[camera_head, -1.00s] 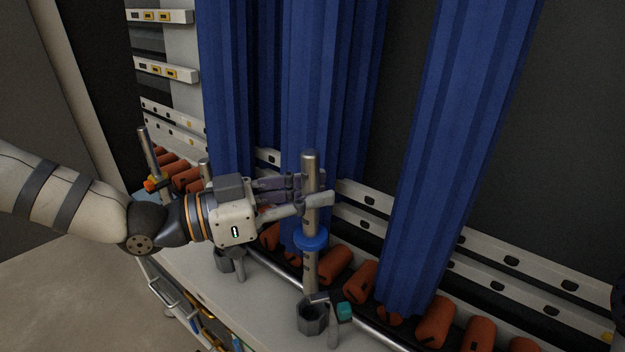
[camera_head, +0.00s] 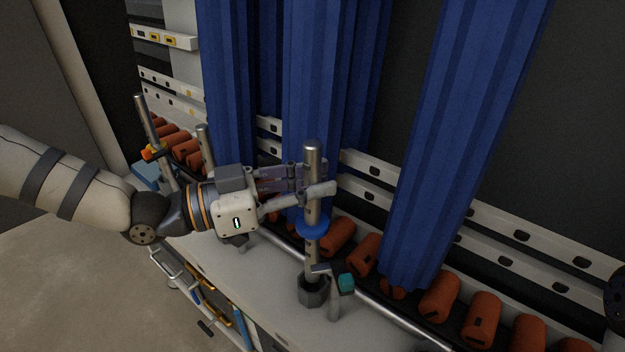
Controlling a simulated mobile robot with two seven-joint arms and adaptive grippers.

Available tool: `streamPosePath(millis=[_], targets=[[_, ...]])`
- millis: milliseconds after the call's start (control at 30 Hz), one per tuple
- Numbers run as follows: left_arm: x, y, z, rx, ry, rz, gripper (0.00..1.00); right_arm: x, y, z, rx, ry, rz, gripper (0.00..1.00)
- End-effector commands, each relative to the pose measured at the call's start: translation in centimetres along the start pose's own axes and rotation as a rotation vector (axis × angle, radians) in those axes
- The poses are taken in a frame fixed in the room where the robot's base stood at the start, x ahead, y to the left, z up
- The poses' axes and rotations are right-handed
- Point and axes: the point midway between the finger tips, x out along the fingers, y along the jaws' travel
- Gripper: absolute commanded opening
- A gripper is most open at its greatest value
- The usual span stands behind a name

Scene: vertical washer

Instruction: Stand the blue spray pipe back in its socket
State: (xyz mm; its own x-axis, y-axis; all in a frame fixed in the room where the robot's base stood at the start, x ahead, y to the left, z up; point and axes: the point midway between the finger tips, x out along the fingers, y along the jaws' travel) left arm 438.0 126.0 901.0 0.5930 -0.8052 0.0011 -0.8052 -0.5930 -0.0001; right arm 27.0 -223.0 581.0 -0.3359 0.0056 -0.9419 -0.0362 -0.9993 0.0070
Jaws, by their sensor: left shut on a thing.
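The spray pipe is a grey metal tube with a blue ring (camera_head: 312,224). It stands about upright in front of the blue curtain strips. My left gripper (camera_head: 318,188) is shut on the pipe's upper part, above the ring, with the pipe's top sticking out over the fingers. The socket (camera_head: 313,292) is a dark, faceted cup on the light ledge, with a teal-knobbed clamp (camera_head: 345,283) beside it. The pipe's lower end meets the socket's mouth and seems to be inside it; how deep is hidden. My right gripper is out of view.
Two more grey pipes, one with an orange ring (camera_head: 153,151), stand at the left along the ledge (camera_head: 262,290). Orange-brown rollers (camera_head: 438,297) and a metal rail run behind the ledge. Blue curtain strips (camera_head: 450,130) hang close behind the pipe.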

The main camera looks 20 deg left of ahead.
Motion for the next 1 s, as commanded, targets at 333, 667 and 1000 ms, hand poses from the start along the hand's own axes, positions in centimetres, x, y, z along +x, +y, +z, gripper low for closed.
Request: streamPosePath(millis=[333,667,1000], targets=[[0.0,0.0,0.7,-0.001,0.000,0.000,0.00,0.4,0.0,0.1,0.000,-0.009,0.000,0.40],[0.0,0.0,1.5,-0.001,0.001,0.000,0.00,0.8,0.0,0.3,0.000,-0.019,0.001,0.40],[0.0,0.0,2.4,-0.001,0.000,0.001,0.00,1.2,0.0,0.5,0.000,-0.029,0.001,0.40]])
